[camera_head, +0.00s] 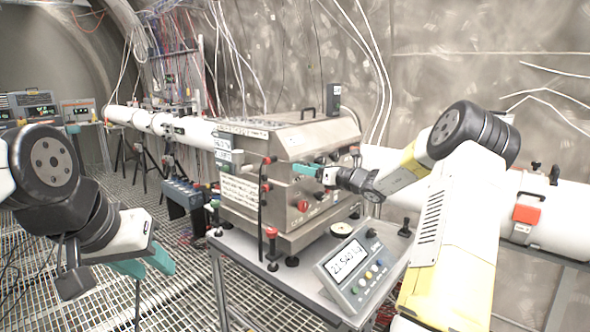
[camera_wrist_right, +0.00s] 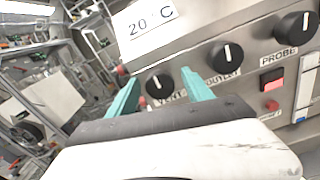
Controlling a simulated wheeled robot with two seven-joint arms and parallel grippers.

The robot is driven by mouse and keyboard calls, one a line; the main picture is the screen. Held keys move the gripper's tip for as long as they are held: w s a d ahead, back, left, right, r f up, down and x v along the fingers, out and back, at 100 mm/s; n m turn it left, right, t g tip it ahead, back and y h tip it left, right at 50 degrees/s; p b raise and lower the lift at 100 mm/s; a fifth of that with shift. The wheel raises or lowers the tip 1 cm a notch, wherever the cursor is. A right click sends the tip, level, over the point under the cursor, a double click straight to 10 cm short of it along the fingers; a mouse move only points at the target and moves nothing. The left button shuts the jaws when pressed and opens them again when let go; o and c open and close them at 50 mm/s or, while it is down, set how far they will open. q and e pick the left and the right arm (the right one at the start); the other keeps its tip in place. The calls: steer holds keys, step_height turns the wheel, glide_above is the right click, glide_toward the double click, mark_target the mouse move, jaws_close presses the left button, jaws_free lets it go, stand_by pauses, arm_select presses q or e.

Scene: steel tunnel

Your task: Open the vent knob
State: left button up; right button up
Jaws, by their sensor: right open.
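The vent knob (camera_wrist_right: 158,86) is a round black knob with a white pointer line, on the steel panel above the partly covered VENT label. In the right wrist view its pointer stands roughly upright. My right gripper (camera_wrist_right: 160,76) is open, with one teal finger at each side of the knob in this view; I cannot tell whether they touch it. In the head view the right gripper (camera_head: 308,170) is at the front of the steel box (camera_head: 300,138), and the knob cannot be made out there. My left gripper (camera_head: 146,262) hangs empty over the grating, its teal fingers apart.
The outlet knob (camera_wrist_right: 226,55) and probe knob (camera_wrist_right: 296,27) sit to the right of the vent knob, with a red switch (camera_wrist_right: 271,80) below.

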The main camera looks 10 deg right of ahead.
steer(key=shift+w+a, duration=0.2)
steer(key=shift+w, duration=0.05)
jaws_close()
